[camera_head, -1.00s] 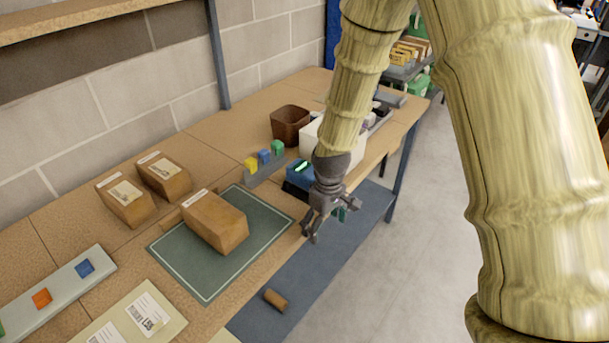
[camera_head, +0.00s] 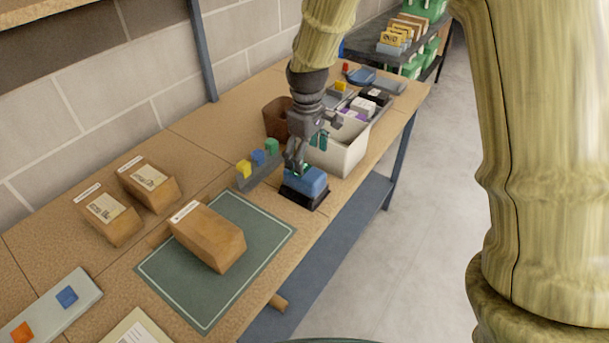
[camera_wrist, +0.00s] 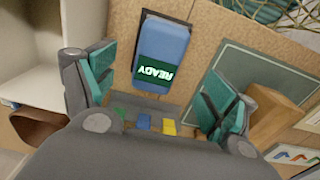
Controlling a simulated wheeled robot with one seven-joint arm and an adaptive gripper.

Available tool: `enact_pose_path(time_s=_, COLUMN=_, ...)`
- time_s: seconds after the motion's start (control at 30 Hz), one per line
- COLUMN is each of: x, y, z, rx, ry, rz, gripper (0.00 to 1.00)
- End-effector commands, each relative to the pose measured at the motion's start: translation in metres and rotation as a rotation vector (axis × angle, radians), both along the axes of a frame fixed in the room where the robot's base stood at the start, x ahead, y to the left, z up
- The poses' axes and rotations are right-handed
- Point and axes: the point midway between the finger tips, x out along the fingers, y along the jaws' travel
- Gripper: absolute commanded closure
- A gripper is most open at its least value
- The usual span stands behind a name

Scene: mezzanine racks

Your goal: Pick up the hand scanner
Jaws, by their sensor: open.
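The hand scanner (camera_head: 311,181) is a blue block standing in a black base (camera_head: 297,197) near the table's front edge. In the wrist view the blue scanner (camera_wrist: 168,42) shows a dark green screen reading READY, upside down. My gripper (camera_head: 306,152) is open, just above and behind the scanner in the head view, partly covering its top. In the wrist view the teal-padded fingers of my gripper (camera_wrist: 155,78) are spread to either side, with the scanner between them. Nothing is held. I cannot tell whether either finger touches the scanner.
A white bin (camera_head: 340,150) stands close right of the scanner, a brown bin (camera_head: 277,118) behind. A grey rack with coloured blocks (camera_head: 262,170) is just left. A carton (camera_head: 210,238) lies on the green mat (camera_head: 200,310). More cartons stand further left.

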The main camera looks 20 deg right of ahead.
Motion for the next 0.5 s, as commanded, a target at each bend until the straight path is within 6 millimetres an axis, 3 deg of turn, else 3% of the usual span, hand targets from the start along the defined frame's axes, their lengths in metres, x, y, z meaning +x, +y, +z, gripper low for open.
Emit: enact_pose_path(time_s=0.5, x=0.0, y=0.003, z=-0.037, rx=0.0, ry=0.008, rz=0.002, gripper=0.14)
